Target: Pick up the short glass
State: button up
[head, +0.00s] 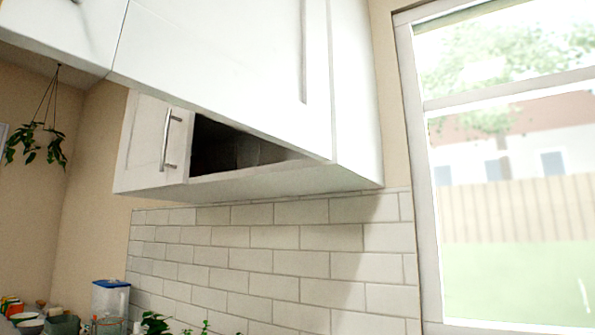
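I cannot make out a short glass for certain in the head view. A small see-through item (105,326) shows at the bottom left edge, in front of a clear container with a blue lid (110,298). It is cut off by the frame and too small to tell what it is. The dark inside of the wall cabinet (225,150) shows no clear object. My gripper is not in view.
White wall cabinets (225,50) fill the upper middle, with one dark opening beside a handled door (152,140). Below is a white tiled wall (290,235). A window (505,170) is at right. A plant (38,142) hangs at left. Bowls (30,324) and leaves (155,323) line the bottom left.

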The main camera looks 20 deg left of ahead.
aim_at(247, 151)
jog(key=j+z, duration=0.25)
jog(key=j, duration=0.6)
jog(key=j+z, duration=0.2)
jog(key=j, duration=0.6)
jog(key=k+j+z, duration=0.25)
jog(key=j, duration=0.55)
jog(key=i+j, duration=0.05)
jog(key=i, duration=0.05)
